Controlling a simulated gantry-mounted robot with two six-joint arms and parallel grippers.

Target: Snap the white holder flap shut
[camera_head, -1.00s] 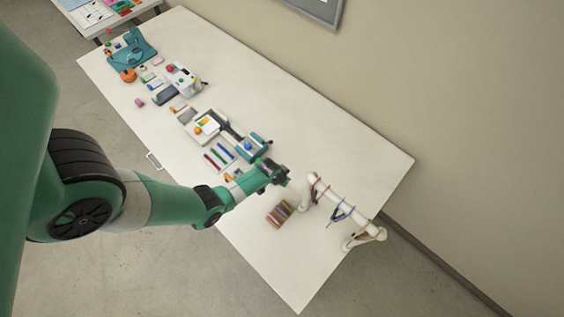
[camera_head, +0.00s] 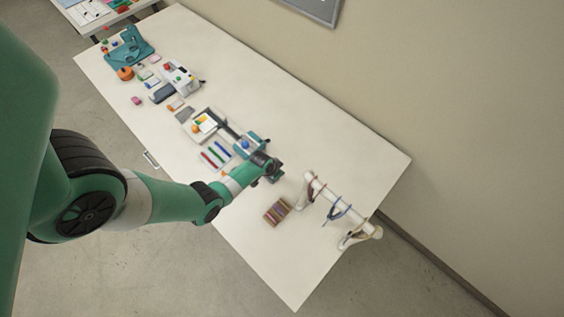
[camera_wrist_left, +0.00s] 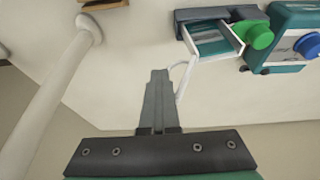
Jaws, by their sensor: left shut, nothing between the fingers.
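In the left wrist view, a white-framed holder (camera_wrist_left: 239,42) with a grey and teal inside sits at the upper right. A thin white flap (camera_wrist_left: 184,82) extends from its near side, standing away from the frame. My left gripper (camera_wrist_left: 157,78) is shut and empty, its fingers just left of the flap; I cannot tell whether they touch it. In the head view, my left gripper (camera_head: 272,175) is over the table beside the teal machine (camera_head: 248,144), and the holder is hidden or too small to make out.
A green knob (camera_wrist_left: 260,37) and a blue knob (camera_wrist_left: 308,45) are right of the holder. A white rack (camera_head: 340,208) with hanging bands stands right of my gripper, with a striped block (camera_head: 277,211) in front. The back right of the table (camera_head: 340,150) is clear.

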